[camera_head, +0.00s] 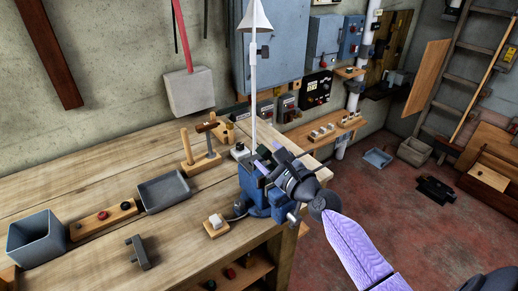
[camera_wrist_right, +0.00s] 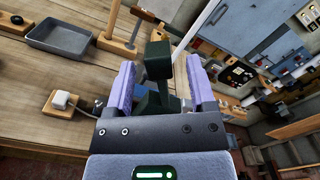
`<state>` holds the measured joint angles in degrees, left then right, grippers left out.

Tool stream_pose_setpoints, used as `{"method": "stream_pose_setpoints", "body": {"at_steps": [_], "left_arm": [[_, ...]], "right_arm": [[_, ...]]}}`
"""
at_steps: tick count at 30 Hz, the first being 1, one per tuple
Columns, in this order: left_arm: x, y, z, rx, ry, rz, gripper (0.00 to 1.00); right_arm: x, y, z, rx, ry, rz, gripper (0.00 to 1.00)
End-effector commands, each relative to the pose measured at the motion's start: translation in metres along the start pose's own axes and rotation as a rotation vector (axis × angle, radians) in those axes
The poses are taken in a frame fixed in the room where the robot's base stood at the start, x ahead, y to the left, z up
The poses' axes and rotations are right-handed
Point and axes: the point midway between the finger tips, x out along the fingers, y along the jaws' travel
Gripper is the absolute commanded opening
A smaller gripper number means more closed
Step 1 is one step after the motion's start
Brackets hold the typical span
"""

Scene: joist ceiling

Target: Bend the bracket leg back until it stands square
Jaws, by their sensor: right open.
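A dark green bracket (camera_wrist_right: 158,62) stands between the two lilac fingers of my right gripper (camera_wrist_right: 160,80) in the right wrist view. Its top end looks like a squared block, and its lower part is partly hidden by the gripper body. In the head view a blue vise (camera_head: 256,197) sits at the bench's right front corner, with dark parts at its jaws. My right gripper (camera_head: 268,158) is over the vise, open, coming from the lower right. It hides most of the bracket there, so the leg's angle cannot be told. My left gripper is not in view.
A white lamp (camera_head: 253,80) on a thin pole rises just behind the vise. A switch on a wooden block (camera_head: 215,225) is left of it. A grey tray (camera_head: 164,191), a wooden stand with a hammer (camera_head: 201,160) and a grey bin (camera_head: 36,240) are farther left on the bench.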

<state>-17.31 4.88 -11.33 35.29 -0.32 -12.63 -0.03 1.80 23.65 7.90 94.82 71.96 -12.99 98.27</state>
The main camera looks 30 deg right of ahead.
Motion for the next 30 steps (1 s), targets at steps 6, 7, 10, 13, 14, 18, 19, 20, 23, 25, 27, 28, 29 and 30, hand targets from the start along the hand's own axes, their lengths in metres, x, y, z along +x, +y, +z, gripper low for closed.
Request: {"method": "stream_pose_setpoints", "body": {"at_steps": [6, 7, 10, 13, 14, 18, 19, 20, 23, 25, 27, 28, 29, 30], "left_arm": [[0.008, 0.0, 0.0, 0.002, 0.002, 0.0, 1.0], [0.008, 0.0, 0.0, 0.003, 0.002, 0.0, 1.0], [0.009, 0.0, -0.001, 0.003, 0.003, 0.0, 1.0], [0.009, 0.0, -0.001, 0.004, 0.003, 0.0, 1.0], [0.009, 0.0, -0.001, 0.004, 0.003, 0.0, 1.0], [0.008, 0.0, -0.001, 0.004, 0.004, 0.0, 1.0], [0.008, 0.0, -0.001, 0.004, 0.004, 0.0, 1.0], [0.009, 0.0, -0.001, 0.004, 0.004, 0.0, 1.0], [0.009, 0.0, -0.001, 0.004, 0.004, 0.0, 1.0], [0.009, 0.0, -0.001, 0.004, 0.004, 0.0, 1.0], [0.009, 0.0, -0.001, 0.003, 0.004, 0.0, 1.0], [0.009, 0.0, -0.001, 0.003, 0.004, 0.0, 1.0], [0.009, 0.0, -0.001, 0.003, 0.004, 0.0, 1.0], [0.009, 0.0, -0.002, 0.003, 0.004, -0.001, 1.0]], "right_arm": [[0.034, 0.001, -0.002, 0.001, 0.0, 0.0, 0.71], [0.037, 0.001, -0.001, 0.001, 0.0, 0.0, 0.71], [0.042, 0.001, -0.001, 0.0, 0.001, 0.0, 0.71], [0.042, 0.001, -0.001, 0.0, 0.001, 0.0, 0.71], [0.042, 0.001, -0.001, 0.0, 0.001, 0.0, 0.71], [0.042, 0.001, -0.001, 0.0, 0.001, 0.001, 0.6], [0.042, 0.001, -0.001, 0.0, 0.001, 0.001, 0.54], [0.042, 0.001, -0.001, 0.0, 0.001, 0.001, 0.47], [0.042, 0.001, -0.001, 0.0, 0.001, 0.001, 0.26], [0.042, 0.001, -0.001, 0.0, 0.001, 0.001, 0.11], [0.042, 0.001, -0.001, 0.0, 0.001, 0.001, 0.0], [0.042, 0.001, -0.001, 0.0, 0.001, 0.001, 0.0], [0.042, 0.001, -0.001, 0.0, 0.001, 0.001, 0.0], [0.042, 0.001, -0.001, 0.0, 0.001, 0.001, 0.0]]}}
